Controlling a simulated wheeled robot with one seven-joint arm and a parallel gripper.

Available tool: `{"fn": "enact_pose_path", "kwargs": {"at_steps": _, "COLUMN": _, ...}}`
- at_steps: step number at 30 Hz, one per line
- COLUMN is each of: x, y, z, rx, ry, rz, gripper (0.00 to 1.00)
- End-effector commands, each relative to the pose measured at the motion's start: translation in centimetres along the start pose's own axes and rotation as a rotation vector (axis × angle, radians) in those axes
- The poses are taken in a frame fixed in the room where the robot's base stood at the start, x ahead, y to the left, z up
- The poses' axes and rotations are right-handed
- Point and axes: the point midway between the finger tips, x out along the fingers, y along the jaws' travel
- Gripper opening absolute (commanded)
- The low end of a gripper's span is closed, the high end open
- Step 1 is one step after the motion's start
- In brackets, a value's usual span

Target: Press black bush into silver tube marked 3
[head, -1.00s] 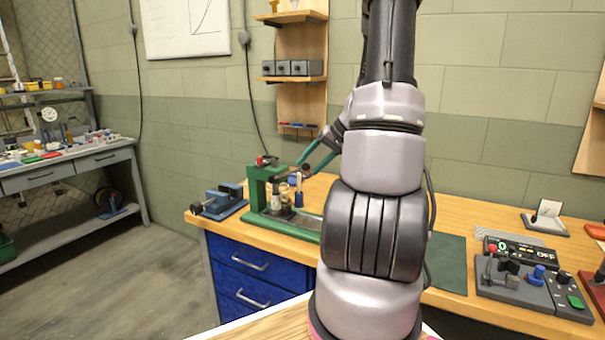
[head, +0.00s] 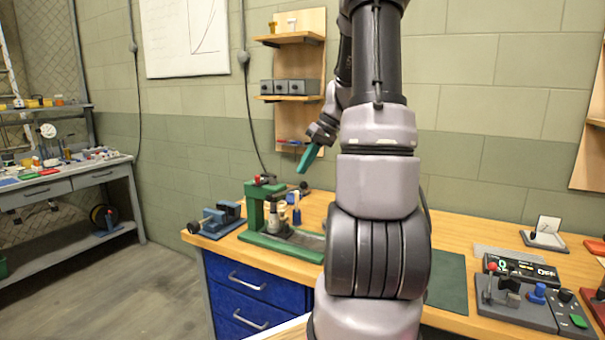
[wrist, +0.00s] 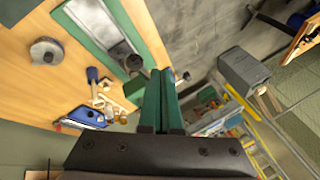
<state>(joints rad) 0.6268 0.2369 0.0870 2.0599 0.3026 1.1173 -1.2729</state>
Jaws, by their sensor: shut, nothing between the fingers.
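My gripper (head: 308,158) has green fingers and is raised behind and above the press, with nothing in it. In the wrist view its fingers (wrist: 162,85) lie side by side, shut. The green press (head: 255,207) stands at the left of the bench. A grey, silver-looking cylinder (head: 274,222) stands upright in the press, under its head. I cannot tell whether it is the tube marked 3, as no number is legible. I cannot make out the black bush for certain. The press's base with its bright plate (wrist: 103,28) also shows in the wrist view.
A blue vise-like fixture (head: 217,216) sits left of the press. A blue-handled tool (head: 296,212) and small tan pieces stand behind it. Wall shelves (head: 290,98) rise near my gripper. A control box (head: 520,296) is at the right. A dark green mat (head: 446,283) looks bare.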

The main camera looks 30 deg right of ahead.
Motion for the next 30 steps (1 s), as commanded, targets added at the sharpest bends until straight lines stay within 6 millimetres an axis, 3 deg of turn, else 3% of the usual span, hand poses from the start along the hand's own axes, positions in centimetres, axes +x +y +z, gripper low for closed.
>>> {"fn": "enact_pose_path", "kwargs": {"at_steps": 1, "x": -0.1, "y": -1.8, "z": -1.0, "rx": -0.120, "ry": -0.069, "rz": 0.042, "gripper": 0.00}}
{"fn": "enact_pose_path", "kwargs": {"at_steps": 6, "x": -1.9, "y": -4.9, "z": -3.5, "rx": -0.433, "ry": -0.271, "rz": 0.225, "gripper": 0.00}}
{"fn": "enact_pose_path", "kwargs": {"at_steps": 14, "x": -4.9, "y": -7.5, "z": -6.6, "rx": -0.667, "ry": -0.406, "rz": 0.437, "gripper": 0.00}}
{"fn": "enact_pose_path", "kwargs": {"at_steps": 20, "x": -4.4, "y": -7.0, "z": -6.7, "rx": -0.688, "ry": -0.422, "rz": 0.463, "gripper": 0.00}}
{"fn": "enact_pose_path", "kwargs": {"at_steps": 30, "x": 1.2, "y": -3.4, "z": -5.2, "rx": -0.685, "ry": -0.423, "rz": 0.459, "gripper": 0.00}}
